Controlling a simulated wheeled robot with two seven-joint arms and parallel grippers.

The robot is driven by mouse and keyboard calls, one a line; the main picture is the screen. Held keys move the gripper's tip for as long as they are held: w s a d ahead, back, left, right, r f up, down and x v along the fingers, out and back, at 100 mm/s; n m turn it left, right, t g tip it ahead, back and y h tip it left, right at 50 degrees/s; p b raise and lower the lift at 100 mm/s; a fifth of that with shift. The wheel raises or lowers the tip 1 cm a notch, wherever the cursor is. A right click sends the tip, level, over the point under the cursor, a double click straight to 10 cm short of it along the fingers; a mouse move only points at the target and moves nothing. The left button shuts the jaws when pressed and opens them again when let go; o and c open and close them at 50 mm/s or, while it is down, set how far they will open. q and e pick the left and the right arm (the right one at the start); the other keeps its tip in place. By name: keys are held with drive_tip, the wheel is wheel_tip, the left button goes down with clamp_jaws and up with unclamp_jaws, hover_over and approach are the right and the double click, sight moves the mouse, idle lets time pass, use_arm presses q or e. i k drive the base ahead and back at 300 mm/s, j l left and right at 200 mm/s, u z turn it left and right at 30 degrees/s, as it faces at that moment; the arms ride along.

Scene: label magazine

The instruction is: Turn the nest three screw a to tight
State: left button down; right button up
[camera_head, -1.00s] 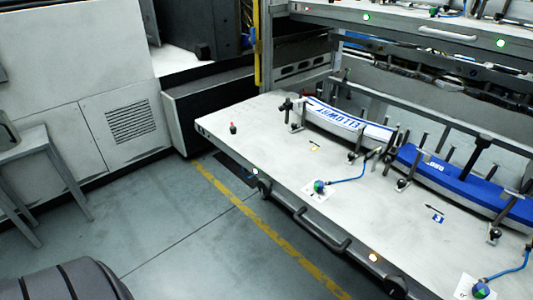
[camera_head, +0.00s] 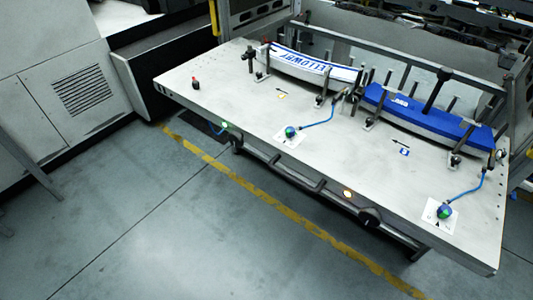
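Two nests sit along the back of a pulled-out grey table (camera_head: 330,160). The left nest holds a curved white piece (camera_head: 308,65) with blue lettering; the right one holds a curved blue piece (camera_head: 430,118). Dark upright posts and small clamp screws stand around both, such as one black-based screw (camera_head: 369,124) at the blue piece's left end and another (camera_head: 455,160) near its right end. A blue mark (camera_head: 404,152) lies before the right nest and a yellow mark (camera_head: 281,96) before the left. I cannot tell which screw is nest three's screw a. Neither gripper is in view.
Blue cables run to round blue-green knobs on white cards, one at the middle (camera_head: 290,132) and one at right (camera_head: 445,211). A small red-topped item (camera_head: 195,83) stands at left. A handle rail (camera_head: 290,180) runs along the front edge. The floor ahead is clear.

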sight(455, 159)
drive_tip(key=z, duration=1.35)
drive_tip(key=l+u, duration=0.25)
drive_tip(key=i+j, duration=0.05)
drive_tip(key=j, duration=0.05)
